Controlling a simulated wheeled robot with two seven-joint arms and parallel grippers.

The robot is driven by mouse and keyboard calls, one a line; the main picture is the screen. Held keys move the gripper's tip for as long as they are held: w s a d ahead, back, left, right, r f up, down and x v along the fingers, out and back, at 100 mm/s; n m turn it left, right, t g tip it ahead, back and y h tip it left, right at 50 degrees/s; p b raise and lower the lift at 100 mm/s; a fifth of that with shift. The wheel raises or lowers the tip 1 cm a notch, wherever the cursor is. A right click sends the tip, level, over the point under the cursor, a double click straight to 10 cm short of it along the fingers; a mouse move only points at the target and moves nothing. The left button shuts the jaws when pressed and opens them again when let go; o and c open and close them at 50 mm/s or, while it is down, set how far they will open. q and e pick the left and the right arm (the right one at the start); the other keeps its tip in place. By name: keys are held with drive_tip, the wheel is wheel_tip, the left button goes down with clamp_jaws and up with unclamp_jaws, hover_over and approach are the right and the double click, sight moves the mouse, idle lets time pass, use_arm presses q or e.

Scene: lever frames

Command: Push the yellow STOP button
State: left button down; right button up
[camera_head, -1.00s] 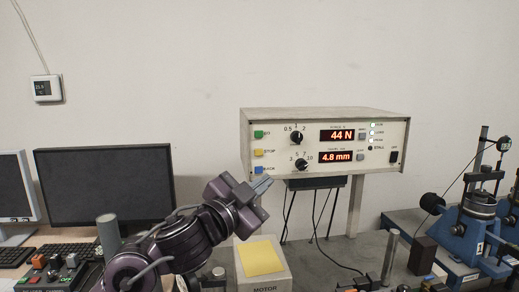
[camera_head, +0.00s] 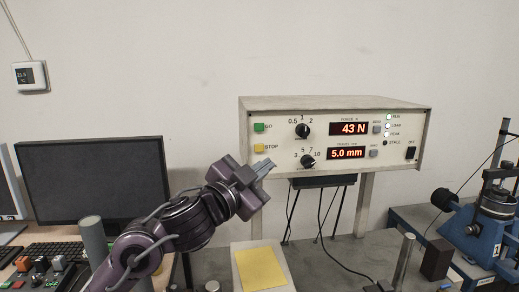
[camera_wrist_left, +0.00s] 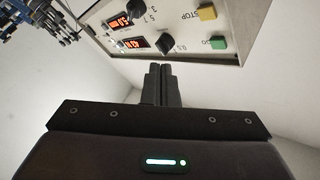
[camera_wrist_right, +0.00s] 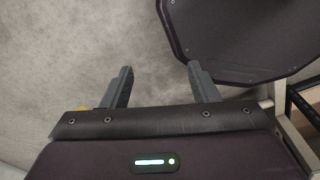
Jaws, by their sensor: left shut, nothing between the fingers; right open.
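The yellow STOP button (camera_head: 259,148) is on the left side of the control box's front panel (camera_head: 349,172), below the green GO button (camera_head: 259,127). In the left wrist view, the yellow button (camera_wrist_left: 207,13) and green button (camera_wrist_left: 217,42) show at the upper right. My left gripper (camera_head: 265,167) is shut and empty. In the head view its tips appear just below the yellow button, covering the panel's lower left corner; I see no contact. My right gripper (camera_wrist_right: 160,82) is open and empty, seen only in its own wrist view, above a grey floor.
Two knobs (camera_head: 303,131) and red displays reading 43 N (camera_head: 349,129) and 5.0 mm (camera_head: 346,153) are on the panel. A box with a yellow top (camera_head: 262,268) stands below. A monitor (camera_head: 93,182) is at left, blue machinery (camera_head: 490,222) at right. Cables hang under the control box.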

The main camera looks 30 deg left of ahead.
sight(257, 155)
use_arm(q)
drive_tip(key=w+a, duration=0.4)
drive_tip(key=w, duration=0.2)
drive_tip(key=shift+a, duration=0.3)
use_arm(e)
drive_tip(key=shift+w+a+r, duration=0.3)
drive_tip(key=shift+w+a, duration=0.35)
drive_tip(key=shift+w, duration=0.15)
drive_tip(key=shift+d, duration=0.35)
drive_tip(key=shift+a, duration=0.2)
idle(0.4)
use_arm(q)
drive_tip(key=shift+w+p, duration=0.1)
drive_tip(key=shift+p, duration=0.2)
drive_tip(key=shift+w+a, duration=0.25)
drive_tip(key=shift+w, duration=0.05)
use_arm(e)
drive_tip(key=shift+r, duration=0.15)
